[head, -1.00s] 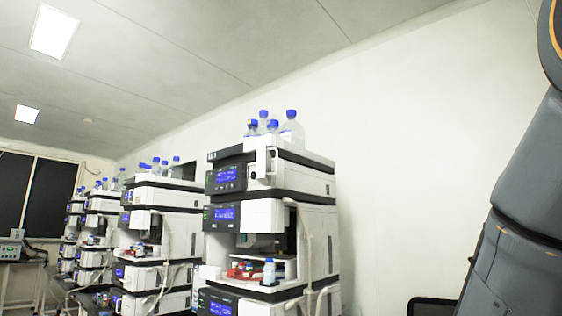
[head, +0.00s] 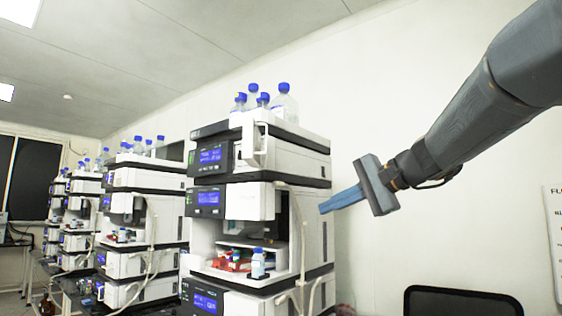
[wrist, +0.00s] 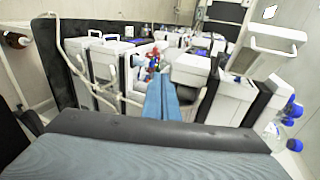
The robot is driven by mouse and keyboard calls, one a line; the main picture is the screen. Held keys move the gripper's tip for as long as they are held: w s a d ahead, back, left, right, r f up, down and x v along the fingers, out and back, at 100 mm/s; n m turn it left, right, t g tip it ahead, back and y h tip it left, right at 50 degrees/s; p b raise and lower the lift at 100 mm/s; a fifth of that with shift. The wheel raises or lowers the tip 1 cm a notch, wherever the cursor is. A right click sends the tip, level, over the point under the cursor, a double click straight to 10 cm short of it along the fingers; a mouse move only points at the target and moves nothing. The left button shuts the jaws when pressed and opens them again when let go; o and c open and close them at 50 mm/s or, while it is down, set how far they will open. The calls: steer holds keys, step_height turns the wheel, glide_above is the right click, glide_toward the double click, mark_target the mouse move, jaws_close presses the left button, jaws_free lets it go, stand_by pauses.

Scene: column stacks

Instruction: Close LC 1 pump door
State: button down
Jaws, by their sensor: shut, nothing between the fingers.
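The nearest column stack (head: 315,165) stands at the centre of the head view; no LC label is readable. On its upper module, a white door with a handle (head: 254,142) sits right of a blue display and seems to stick out from the front. In the wrist view a white handled panel (wrist: 280,45) shows at the upper right, probably the same door. My gripper (head: 325,208) is shut and empty, right of the stack, with its blue fingers pointing left toward the stack's side. The fingers also show in the wrist view (wrist: 160,85). I cannot tell whether they touch anything.
Bottles with blue caps (head: 285,102) stand on top of the stack. A lower bay holds a small bottle (head: 258,264) and red items. Tubes (head: 303,240) hang down its front right. More stacks (head: 145,210) stand behind left. A dark chair back (head: 462,300) is at bottom right.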

step_height(320, 180, up, 18)
steer(key=s+n+t+y, duration=0.1)
steer(key=s+t+y, duration=0.1)
steer(key=y, duration=0.2)
steer(key=s+a+p+x, duration=0.1)
steer(key=p+x, duration=0.4)
steer(key=x, duration=0.7)
steer(key=shift+s+a+p, duration=0.35)
steer(key=shift+a, duration=0.3)
steer(key=shift+a+f, duration=0.1)
steer(key=shift+a, duration=0.05)
